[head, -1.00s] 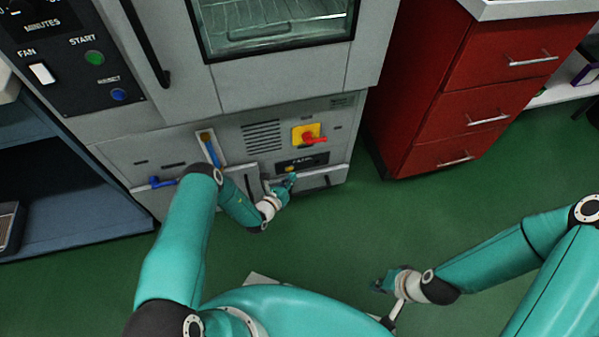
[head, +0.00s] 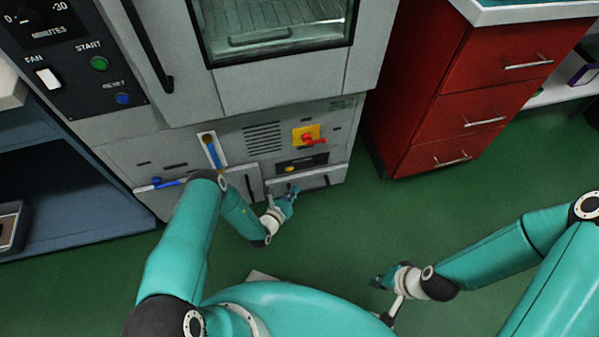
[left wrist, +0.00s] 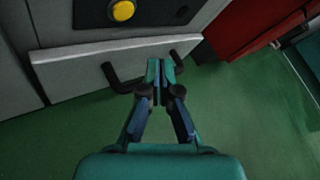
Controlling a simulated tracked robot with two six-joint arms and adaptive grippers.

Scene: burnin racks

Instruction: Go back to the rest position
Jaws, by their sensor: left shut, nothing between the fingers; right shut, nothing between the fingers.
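My left gripper (head: 292,192) is shut and empty in front of the lower right panel of the grey oven cabinet (head: 160,150). In the left wrist view its fingertips (left wrist: 158,72) are together, in front of a black bar handle (left wrist: 118,80) on a grey panel. I cannot tell whether they touch the handle. A yellow button (left wrist: 122,10) shows above that panel. My right gripper (head: 378,282) is shut and empty over the green floor at the lower right, well away from the cabinet.
A red drawer cabinet (head: 440,110) stands right of the oven. A red switch on a yellow plate (head: 308,137) and a blue-handled lever (head: 165,183) are on the oven front. A blue shelf unit (head: 80,225) is at left. Green floor (head: 400,220) is clear between the arms.

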